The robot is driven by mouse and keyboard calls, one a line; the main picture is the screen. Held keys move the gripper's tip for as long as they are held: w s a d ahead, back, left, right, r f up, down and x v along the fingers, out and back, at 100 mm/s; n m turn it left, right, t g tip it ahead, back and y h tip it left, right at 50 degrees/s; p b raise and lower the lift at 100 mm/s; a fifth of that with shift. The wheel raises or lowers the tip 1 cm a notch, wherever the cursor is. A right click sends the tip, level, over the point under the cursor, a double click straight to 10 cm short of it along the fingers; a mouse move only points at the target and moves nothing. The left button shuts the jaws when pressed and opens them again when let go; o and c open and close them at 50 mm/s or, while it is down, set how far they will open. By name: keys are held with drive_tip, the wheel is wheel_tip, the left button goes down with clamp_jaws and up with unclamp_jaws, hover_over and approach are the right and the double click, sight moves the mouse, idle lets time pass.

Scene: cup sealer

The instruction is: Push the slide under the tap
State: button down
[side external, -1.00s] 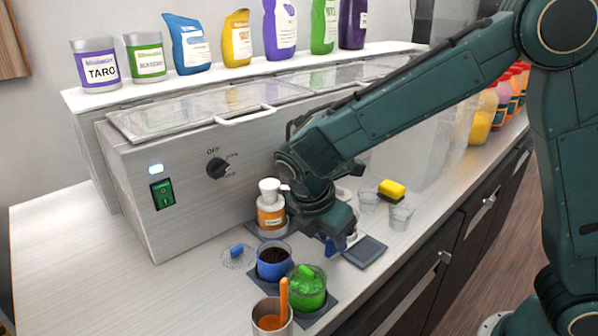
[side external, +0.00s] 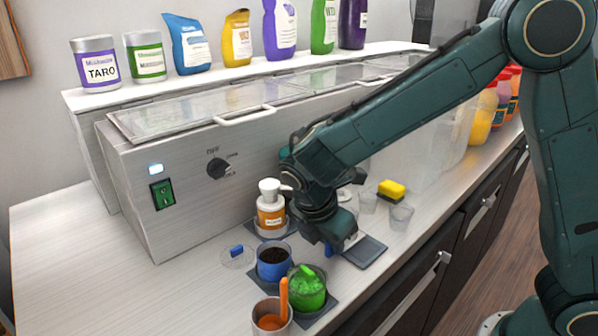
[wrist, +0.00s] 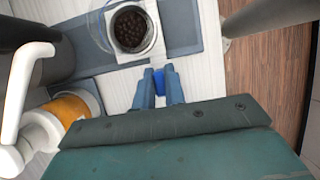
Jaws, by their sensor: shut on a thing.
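In the wrist view, the slide (wrist: 152,50) is a white square holder with a cup of dark pearls (wrist: 130,28) in it, resting on a grey-blue strip. In the side view, my gripper (side external: 331,246) is low over the counter, left of a dark square pad (side external: 365,252). My wrist hides most of the slide there. I cannot pick out the tap for certain.
A white pump bottle (side external: 271,215) with an orange label stands left of my wrist. A blue cup (side external: 273,264), a green cup (side external: 308,290) and a metal cup with an orange spoon (side external: 271,317) stand in front. Clear cups (side external: 401,217) and a yellow sponge (side external: 391,189) are behind right.

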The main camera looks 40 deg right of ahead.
drive_tip(key=shift+w+r, duration=0.1)
drive_tip(key=shift+w, duration=2.35)
drive_tip(key=c, duration=1.5)
unclamp_jaws()
drive_tip(key=shift+o, duration=0.2)
drive_tip(key=shift+a+r, duration=0.1)
drive_tip(key=v, duration=1.3)
drive_tip(key=shift+s+a+r, duration=0.1)
drive_tip(key=shift+r, duration=0.05)
